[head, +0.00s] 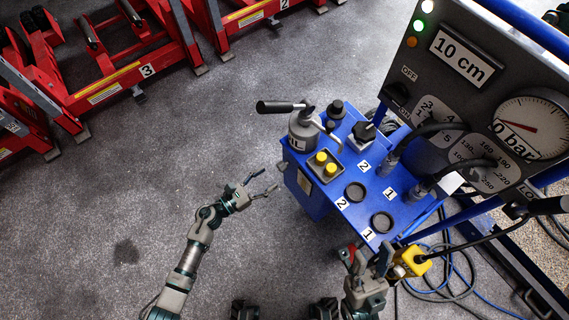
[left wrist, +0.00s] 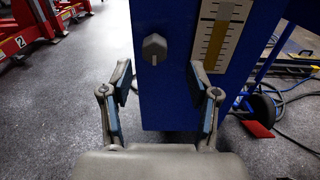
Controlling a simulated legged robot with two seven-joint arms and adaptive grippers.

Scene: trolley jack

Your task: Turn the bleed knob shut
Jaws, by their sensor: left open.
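A grey faceted knob (left wrist: 154,48), which looks like the bleed knob, sits on the side face of the blue trolley (left wrist: 165,100) in the left wrist view. The trolley also shows in the head view (head: 335,187), but the knob is hidden there. My left gripper (head: 268,181) is open and empty, left of the trolley. In the left wrist view the fingers of my left gripper (left wrist: 163,87) are spread wide, with the knob ahead, above the gap and nearer the left finger. They are apart from the knob. My right gripper (head: 368,260) is at the trolley's near edge; its fingers are unclear.
A level gauge (left wrist: 220,35) is on the same face, right of the knob. A pump with a black handle (head: 275,107) and a gauge panel (head: 480,110) stand on the trolley. A yellow box (head: 411,261) and cables lie near my right gripper.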

